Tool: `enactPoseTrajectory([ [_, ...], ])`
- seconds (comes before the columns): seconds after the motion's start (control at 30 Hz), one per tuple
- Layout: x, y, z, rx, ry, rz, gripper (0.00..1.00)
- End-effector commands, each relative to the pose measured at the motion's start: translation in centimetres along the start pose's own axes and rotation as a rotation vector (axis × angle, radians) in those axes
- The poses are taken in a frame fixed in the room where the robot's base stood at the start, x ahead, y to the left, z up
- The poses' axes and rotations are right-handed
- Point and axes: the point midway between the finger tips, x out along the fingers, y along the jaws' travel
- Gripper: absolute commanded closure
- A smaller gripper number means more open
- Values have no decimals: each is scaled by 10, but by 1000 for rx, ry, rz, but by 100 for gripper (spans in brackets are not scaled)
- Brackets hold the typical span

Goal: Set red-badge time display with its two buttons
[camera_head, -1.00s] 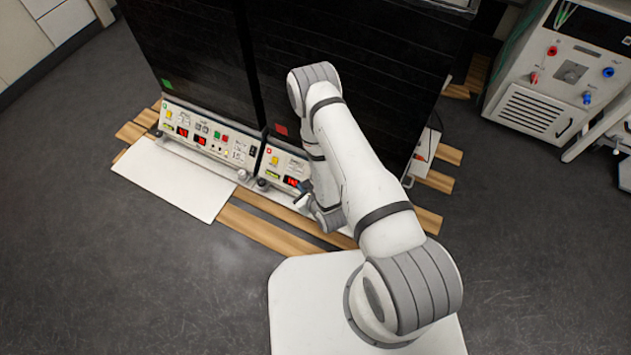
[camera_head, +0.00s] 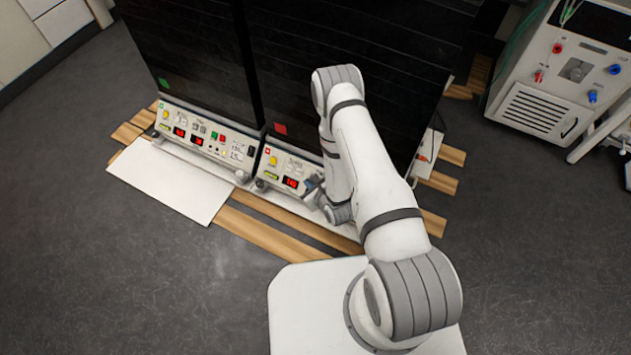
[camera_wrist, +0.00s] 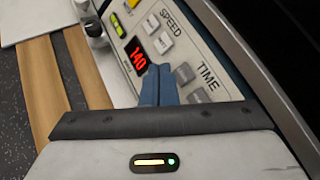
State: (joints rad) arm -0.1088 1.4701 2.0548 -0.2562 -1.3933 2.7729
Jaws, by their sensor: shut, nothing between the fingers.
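The red-badge unit has a red square badge (camera_head: 280,129) on its dark front and a pale control panel (camera_head: 272,165) below. In the wrist view, a red display reading 140 (camera_wrist: 138,57) sits by the SPEED label and two grey buttons. Beyond it is the TIME label (camera_wrist: 208,77) with two grey buttons (camera_wrist: 185,73). No lit time display shows; my gripper may cover it. My gripper (camera_wrist: 160,69) has its blue fingers shut and empty, over the panel between the 140 display and the TIME buttons. Contact cannot be told. It also shows in the head view (camera_head: 313,184).
A green-badge unit (camera_head: 166,84) with a similar panel stands directly left. A white plate (camera_head: 165,178) and wooden slats (camera_head: 270,237) lie on the floor in front. A white instrument with coloured knobs (camera_head: 545,75) stands at the right. The floor at left is clear.

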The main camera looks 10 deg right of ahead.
Motion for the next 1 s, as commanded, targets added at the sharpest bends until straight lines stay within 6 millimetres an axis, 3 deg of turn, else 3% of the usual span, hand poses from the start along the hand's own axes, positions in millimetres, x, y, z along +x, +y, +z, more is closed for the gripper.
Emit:
enactPoseTrajectory([
  [0.23,14,-9,-10,-1,-1,-1,100],
  [1.0,14,-11,-10,-1,0,-1,100],
])
